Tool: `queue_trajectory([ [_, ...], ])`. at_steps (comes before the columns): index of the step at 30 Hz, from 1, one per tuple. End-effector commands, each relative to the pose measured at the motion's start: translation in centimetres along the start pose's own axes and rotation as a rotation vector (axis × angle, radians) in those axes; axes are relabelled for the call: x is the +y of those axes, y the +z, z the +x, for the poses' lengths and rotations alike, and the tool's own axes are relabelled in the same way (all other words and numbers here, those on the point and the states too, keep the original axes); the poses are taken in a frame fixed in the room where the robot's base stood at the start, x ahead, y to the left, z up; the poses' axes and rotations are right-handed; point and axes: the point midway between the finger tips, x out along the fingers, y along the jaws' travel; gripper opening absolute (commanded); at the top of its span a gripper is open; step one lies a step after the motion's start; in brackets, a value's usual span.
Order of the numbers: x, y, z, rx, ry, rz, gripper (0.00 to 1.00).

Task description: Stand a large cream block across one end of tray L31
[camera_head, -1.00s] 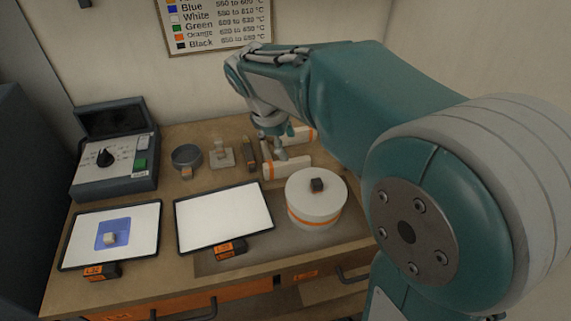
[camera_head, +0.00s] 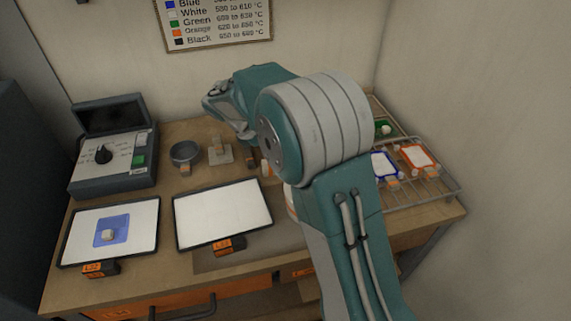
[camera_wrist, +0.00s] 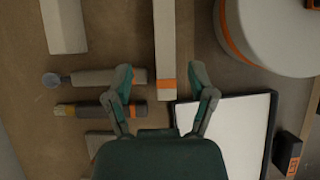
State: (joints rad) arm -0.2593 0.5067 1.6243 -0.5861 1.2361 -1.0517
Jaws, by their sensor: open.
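Tray L31 (camera_head: 240,192) is a white panel in a black frame, with its orange label at the front. It also shows in the wrist view (camera_wrist: 232,135), lower right. A long cream block with an orange band (camera_wrist: 165,45) lies in the upper middle of the wrist view. A second cream block (camera_wrist: 64,25) lies at upper left, cut off by the edge. My gripper (camera_wrist: 162,75) is open and empty, with the banded end of the first block between its fingertips in the picture. Height above it is hard to judge.
Another tray with a blue square (camera_head: 70,240) lies at left, before a grey control box (camera_head: 115,170). A round cream drum (camera_wrist: 275,35) stands beside tray L31. Two handled tools (camera_wrist: 90,77) lie near my left finger. A wire rack (camera_head: 440,190) stands at right.

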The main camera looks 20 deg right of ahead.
Motion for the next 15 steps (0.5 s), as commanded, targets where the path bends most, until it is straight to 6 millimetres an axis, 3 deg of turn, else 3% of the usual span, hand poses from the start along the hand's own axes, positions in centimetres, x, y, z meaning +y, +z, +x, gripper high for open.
queue_trajectory([
  [15,-0.5,0.3,5.6,0.0,0.0,0.001,0.71],
])
